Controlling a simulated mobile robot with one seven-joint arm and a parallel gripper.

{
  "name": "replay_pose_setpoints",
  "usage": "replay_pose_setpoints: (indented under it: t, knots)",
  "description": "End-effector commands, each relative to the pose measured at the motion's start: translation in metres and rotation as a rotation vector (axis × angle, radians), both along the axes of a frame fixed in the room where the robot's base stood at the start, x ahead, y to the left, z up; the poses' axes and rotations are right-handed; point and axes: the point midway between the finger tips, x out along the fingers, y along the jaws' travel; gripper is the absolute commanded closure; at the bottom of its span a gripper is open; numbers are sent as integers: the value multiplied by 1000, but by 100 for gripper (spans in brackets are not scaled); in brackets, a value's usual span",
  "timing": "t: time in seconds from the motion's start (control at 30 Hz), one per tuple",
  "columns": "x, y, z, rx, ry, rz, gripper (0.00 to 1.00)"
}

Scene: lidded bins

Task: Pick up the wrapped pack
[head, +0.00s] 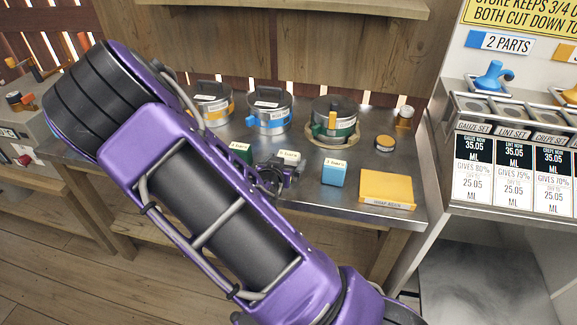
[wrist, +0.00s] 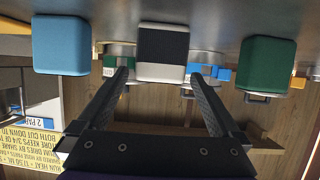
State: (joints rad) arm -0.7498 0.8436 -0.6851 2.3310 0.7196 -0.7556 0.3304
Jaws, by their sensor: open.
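Three small block-like packs stand in a row on the metal table. The middle one is white with a wide dark band around it (wrist: 163,52); in the head view its pale labelled top (head: 289,156) shows behind my gripper. A plain blue pack (head: 334,174) stands to its right and a dark green pack (head: 241,151) to its left. In the wrist view, which is upside down, the blue pack (wrist: 61,45) is left and the green pack (wrist: 266,65) right. My gripper (wrist: 160,76) is open and empty, its fingertips lined up either side of the banded pack, apparently short of it.
A yellow flat box (head: 387,188) lies at the table's right front. Several lidded pots, including a blue-banded one (head: 269,115) and a green one (head: 333,125), stand behind the packs. A small round tin (head: 385,143) sits right of them. A sign-covered counter (head: 510,165) adjoins at right.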

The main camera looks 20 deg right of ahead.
Motion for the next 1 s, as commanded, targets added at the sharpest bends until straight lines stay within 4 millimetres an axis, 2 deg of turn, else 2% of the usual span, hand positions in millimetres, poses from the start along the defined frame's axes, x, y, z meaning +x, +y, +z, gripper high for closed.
replay_pose_setpoints:
  t: [0.27,0.43,0.6,0.87,1.0]
  knots:
    - [16,-12,-10,0,1,-1,0]
    - [33,-26,-25,0,0,-1,0]
    - [47,-35,-30,1,-1,0,0]
    - [48,-36,-30,1,-1,1,0]
    - [48,-36,-30,1,-1,1,25]
